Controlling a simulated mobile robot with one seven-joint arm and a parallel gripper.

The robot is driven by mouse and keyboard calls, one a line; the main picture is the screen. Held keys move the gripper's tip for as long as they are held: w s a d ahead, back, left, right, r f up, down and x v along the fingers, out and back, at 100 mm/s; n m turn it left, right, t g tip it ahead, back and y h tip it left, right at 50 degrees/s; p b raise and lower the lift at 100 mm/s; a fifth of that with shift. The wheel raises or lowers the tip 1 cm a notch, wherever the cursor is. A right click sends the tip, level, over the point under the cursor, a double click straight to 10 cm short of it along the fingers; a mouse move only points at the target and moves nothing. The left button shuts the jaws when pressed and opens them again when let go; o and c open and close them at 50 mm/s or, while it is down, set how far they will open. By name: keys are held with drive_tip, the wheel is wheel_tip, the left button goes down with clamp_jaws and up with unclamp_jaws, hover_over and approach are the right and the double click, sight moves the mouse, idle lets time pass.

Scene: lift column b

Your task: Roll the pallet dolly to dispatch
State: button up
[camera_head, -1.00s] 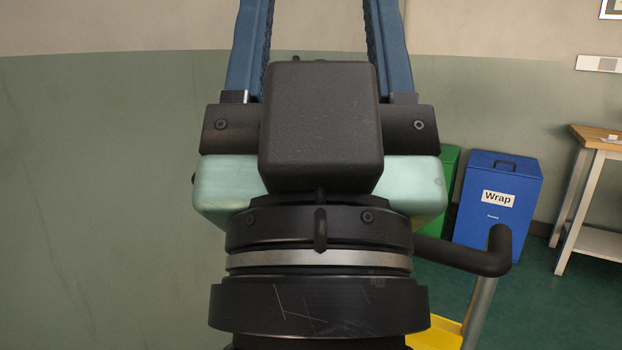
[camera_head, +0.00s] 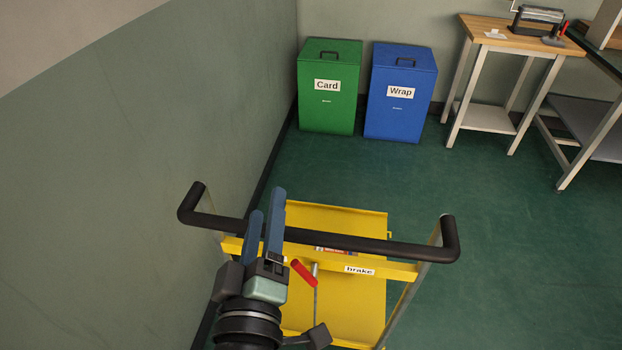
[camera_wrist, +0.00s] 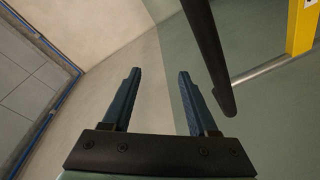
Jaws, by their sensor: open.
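The yellow pallet dolly (camera_head: 355,222) stands on the green floor close to the left wall. Its black push handle (camera_head: 380,244) spans the near side, above a yellow crossbar labelled "brake" (camera_head: 360,269). A red-ended lever (camera_head: 303,272) sits left of the label. My gripper (camera_head: 267,202) is open and overlaps the handle's left half in the head view. In the wrist view my gripper (camera_wrist: 160,74) has nothing between its fingers. The handle (camera_wrist: 208,60) passes right of them there, with a yellow dolly part (camera_wrist: 301,25) farther right.
A green "Card" bin (camera_head: 330,100) and a blue "Wrap" bin (camera_head: 400,105) stand against the back wall. A wood-topped bench (camera_head: 500,40) and a dark table (camera_head: 590,110) are at the right. The floor (camera_head: 480,230) right of the dolly is clear. The wall is close at left.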

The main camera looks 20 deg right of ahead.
drive_tip(key=s+d+f+n+g+h+p, duration=0.1)
drive_tip(key=s+f+n+g+p, duration=0.2)
drive_tip(key=s+f+n+p, duration=0.35)
drive_tip(key=w+d+f+m+p, duration=0.1)
drive_tip(key=w+d+p, duration=0.1)
drive_tip(key=w+d, duration=0.5)
drive_tip(key=shift+w+d, duration=0.15)
drive_tip(key=shift+w, duration=0.45)
clamp_jaws()
idle(1.1)
